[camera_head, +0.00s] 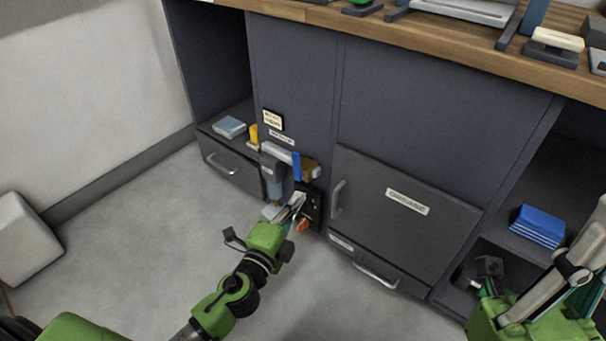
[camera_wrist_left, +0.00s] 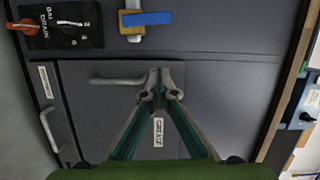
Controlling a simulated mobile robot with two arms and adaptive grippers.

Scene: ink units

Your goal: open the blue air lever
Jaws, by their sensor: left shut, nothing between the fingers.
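The blue air lever (camera_head: 297,166) is a short blue bar on a brass-coloured valve (camera_head: 310,169), fitted to a grey pipe on the cabinet front. In the left wrist view the blue lever (camera_wrist_left: 147,18) lies across the top, beyond my fingertips. My left gripper (camera_head: 299,201) is in front of the cabinet, below the lever in the head view and apart from it. In the left wrist view its fingers (camera_wrist_left: 160,78) meet at the tips and hold nothing, in front of the grease door. My right gripper (camera_head: 582,255) is at the right edge, partly cut off.
A black drain panel (camera_head: 313,204) with a red lever (camera_head: 302,224) sits just below the blue lever. The grease door (camera_head: 405,235) and its handle (camera_head: 337,199) are to the right. A grey filter bowl (camera_head: 272,177) hangs left of the valve. The floor ahead is clear.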

